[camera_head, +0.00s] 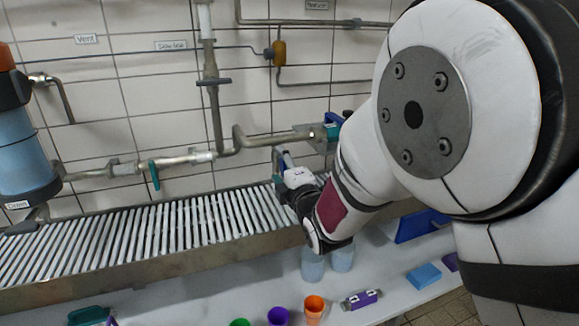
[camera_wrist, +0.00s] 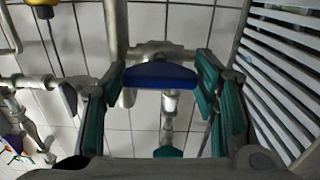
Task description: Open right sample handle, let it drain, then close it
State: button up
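A blue handle (camera_wrist: 160,75) sits on a metal valve fitting (camera_wrist: 160,50) in the wrist view. A blue handle (camera_head: 334,119) also shows on the pipe end at right in the head view. My gripper (camera_wrist: 161,66) is open, with one teal-padded finger at each end of the handle. I cannot tell whether the pads touch it. In the head view my gripper (camera_head: 284,160) is in front of the wall, just left of and below that pipe end, and my wrist hides part of the area. A teal handle (camera_head: 154,175) hangs from the left pipe.
A slatted metal drain rack (camera_head: 150,240) runs below the pipes. On the bench are an orange cup (camera_head: 314,309), a purple cup (camera_head: 278,316), a green cup (camera_head: 240,322), blue cups (camera_head: 313,265) under my wrist and a blue block (camera_head: 424,276).

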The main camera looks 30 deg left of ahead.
jog(key=shift+o, duration=0.6)
jog(key=v, duration=1.2)
